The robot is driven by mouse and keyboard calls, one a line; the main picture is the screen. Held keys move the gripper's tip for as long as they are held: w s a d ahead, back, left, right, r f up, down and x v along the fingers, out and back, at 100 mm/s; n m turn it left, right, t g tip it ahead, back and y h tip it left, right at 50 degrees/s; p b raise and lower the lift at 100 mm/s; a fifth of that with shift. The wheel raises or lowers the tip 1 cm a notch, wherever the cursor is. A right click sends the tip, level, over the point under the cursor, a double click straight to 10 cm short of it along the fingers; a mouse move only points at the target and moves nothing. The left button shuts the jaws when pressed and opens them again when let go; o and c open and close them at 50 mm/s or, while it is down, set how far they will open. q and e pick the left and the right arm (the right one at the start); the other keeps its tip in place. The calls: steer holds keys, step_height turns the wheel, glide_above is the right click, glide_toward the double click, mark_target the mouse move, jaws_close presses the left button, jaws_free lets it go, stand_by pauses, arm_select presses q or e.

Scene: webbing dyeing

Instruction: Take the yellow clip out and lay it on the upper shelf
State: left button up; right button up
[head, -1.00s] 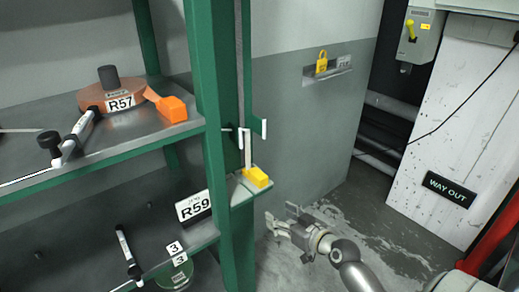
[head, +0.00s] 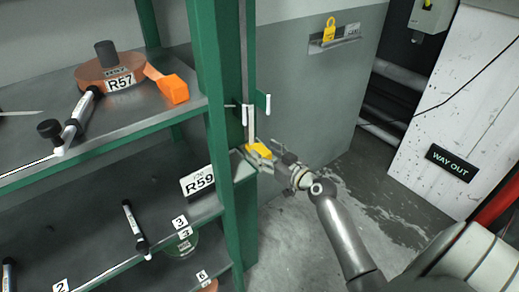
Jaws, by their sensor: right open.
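The yellow clip (head: 257,148) sits at a small ledge (head: 240,165) on the right side of the green rack, at the foot of a pale upright strip (head: 250,125). My right gripper (head: 266,158) is open, with its fingers at the clip's lower right side; part of the clip is hidden by them. I cannot tell whether they touch it. The upper shelf (head: 140,120) is grey with a green edge and carries a copper-coloured roll (head: 98,73) labelled R57. My left gripper is not in view.
A black-and-white marker-like rod (head: 78,117) lies at the shelf's front edge. The green post (head: 212,110) stands between the upper shelf and my right gripper. The lower shelf holds an R59 sign (head: 197,183).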

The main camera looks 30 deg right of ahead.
mark_target(259, 147)
steer(key=shift+w+a+f, duration=0.1)
steer(key=shift+w+f, duration=0.05)
steer(key=shift+w, duration=0.9)
steer(key=shift+w+f, duration=0.15)
steer(key=shift+w, duration=0.15)
steer(key=shift+s, duration=0.15)
steer(key=shift+c, duration=1.5)
steer(key=c, duration=0.8)
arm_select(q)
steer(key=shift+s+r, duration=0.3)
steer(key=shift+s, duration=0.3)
